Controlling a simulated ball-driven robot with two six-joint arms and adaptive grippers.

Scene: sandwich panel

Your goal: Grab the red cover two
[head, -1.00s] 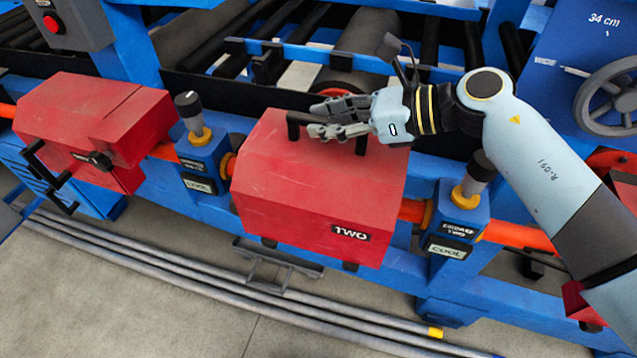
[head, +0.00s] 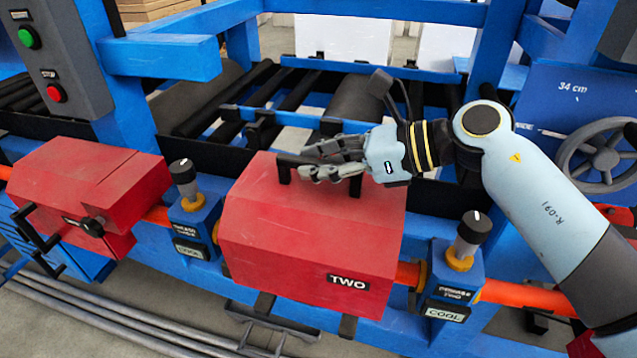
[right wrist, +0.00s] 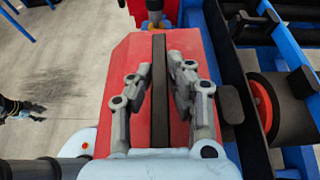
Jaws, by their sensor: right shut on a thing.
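The red cover two (head: 305,235) is a boxy red housing with a "TWO" label (head: 348,282) on its front, seated over the orange pipe in the middle of the head view. A black bar handle (head: 284,170) stands on its top. My right gripper (head: 318,160) is shut on this handle, its fingers lying along both sides of the bar. In the right wrist view the fingers (right wrist: 160,90) flank the dark handle bar (right wrist: 159,65) above the red top (right wrist: 125,60).
Another red cover (head: 85,190) sits to the left. Blue blocks with black knobs (head: 184,172) (head: 473,230) flank cover two. A control box (head: 45,55) with green and red buttons is at upper left. Rollers lie behind; a handwheel (head: 605,160) is at right.

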